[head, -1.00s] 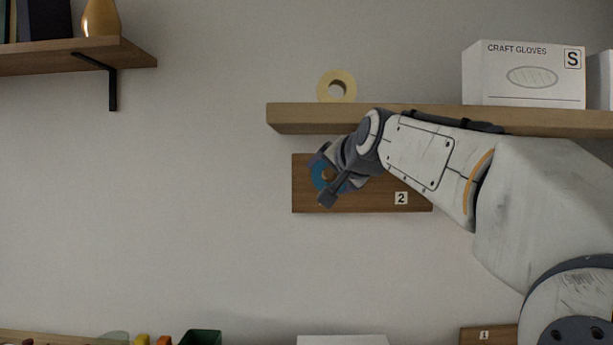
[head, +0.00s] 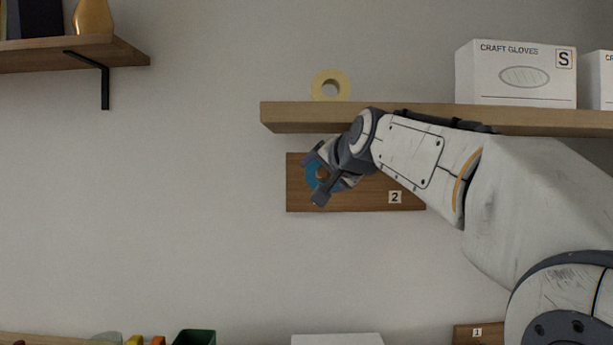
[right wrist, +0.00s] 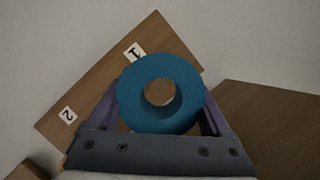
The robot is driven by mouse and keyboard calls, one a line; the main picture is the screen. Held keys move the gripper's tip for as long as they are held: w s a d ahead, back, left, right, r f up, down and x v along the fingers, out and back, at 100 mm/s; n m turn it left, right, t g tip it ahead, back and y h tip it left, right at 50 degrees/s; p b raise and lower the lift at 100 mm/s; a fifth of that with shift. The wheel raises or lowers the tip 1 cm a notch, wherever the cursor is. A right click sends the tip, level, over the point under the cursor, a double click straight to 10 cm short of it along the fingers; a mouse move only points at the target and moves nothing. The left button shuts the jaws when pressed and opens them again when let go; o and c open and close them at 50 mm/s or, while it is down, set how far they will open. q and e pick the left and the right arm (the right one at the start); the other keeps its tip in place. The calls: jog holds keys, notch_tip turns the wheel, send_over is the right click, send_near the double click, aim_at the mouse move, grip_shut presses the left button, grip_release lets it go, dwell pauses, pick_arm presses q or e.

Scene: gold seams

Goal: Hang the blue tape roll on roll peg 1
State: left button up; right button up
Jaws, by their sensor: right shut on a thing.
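The blue tape roll (head: 311,176) is between the fingers of my right gripper (head: 318,178), in front of the wooden peg board (head: 370,202) under the shelf. In the right wrist view, the roll (right wrist: 131,96) faces the camera, gripped at its sides by the fingers (right wrist: 160,112). The board (right wrist: 88,100) behind it bears a "1" label (right wrist: 134,52) beside the roll and a "2" label (right wrist: 67,115). The head view shows only the "2" label (head: 394,197) on this board. My left gripper is not in view.
A wooden shelf (head: 300,118) runs just above the board, with a yellow tape roll (head: 330,77) and a craft gloves box (head: 515,85) on it. Another small board labelled "1" (head: 460,333) is low at the right. The wall left of the board is clear.

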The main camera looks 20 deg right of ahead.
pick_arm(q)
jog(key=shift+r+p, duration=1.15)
pick_arm(e)
jog(key=shift+w+d, duration=0.3)
jog(key=shift+w, duration=0.7)
jog(key=shift+w+d, duration=0.3)
jog(key=shift+w, duration=0.75)
jog(key=shift+w+d, duration=0.3)
jog(key=shift+w, duration=0.7)
dwell(0.6)
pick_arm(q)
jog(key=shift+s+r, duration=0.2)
pick_arm(e)
jog(key=shift+w+d+r, duration=0.1)
jog(key=shift+r, duration=0.05)
dwell(0.4)
